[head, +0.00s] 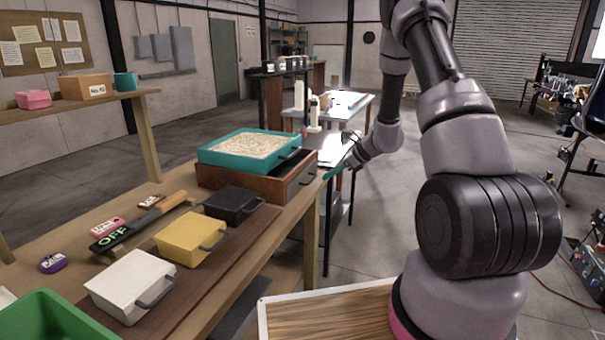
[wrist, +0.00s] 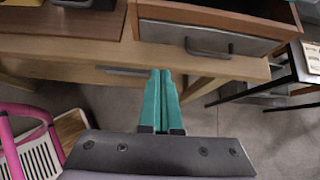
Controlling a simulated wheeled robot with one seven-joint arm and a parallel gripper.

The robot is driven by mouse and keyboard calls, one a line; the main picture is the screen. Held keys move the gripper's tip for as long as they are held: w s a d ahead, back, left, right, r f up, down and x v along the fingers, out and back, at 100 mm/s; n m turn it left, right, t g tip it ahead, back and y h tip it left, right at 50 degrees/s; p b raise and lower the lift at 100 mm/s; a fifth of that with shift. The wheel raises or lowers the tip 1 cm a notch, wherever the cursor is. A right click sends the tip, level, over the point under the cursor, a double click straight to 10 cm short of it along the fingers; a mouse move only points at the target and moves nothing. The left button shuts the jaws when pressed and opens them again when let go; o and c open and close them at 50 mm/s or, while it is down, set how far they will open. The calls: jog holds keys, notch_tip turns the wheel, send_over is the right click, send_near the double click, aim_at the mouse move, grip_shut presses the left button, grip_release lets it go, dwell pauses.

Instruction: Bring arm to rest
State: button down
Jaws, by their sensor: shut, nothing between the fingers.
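My arm rises from its base at the right of the head view and bends down over the floor beside the workbench. My gripper (wrist: 163,75) shows in the wrist view with its two teal fingers pressed together and nothing between them. It points toward the front edge of the workbench (wrist: 70,47), below and left of a grey drawer front with a handle (wrist: 208,44). In the head view my gripper is small and partly hidden near the bench's far right corner, so its fingers are hard to make out there.
The bench holds a white box (head: 128,286), a yellow box (head: 188,240), a black box (head: 232,206) and a green bin (head: 50,318). A teal sand tray (head: 215,156) sits on a wooden drawer unit (head: 208,180). Open floor (head: 380,240) lies right of the bench.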

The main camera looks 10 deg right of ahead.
jog(key=s+a+r+n, duration=0.25)
jog(key=s+r, duration=0.25)
jog(key=r, duration=0.3)
jog(key=s+a+r+n+g, duration=0.1)
jog(key=s+r+n, duration=0.3)
jog(key=r, duration=0.4)
jog(key=s+a+r+n, duration=0.2)
jog(key=s+r+n, duration=0.25)
jog(key=r, duration=0.35)
jog(key=s+d+r+n+t+h, duration=0.1)
jog(key=s+d+r+n+h, duration=0.1)
jog(key=s, duration=0.8)
jog(key=s+d+r+n+t+h, duration=0.2)
jog(key=s+r+n+h, duration=0.2)
jog(key=s+r+n, duration=0.3)
jog(key=s, duration=0.3)
jog(key=shift+s+r, duration=0.25)
jog(key=shift+r, duration=0.1)
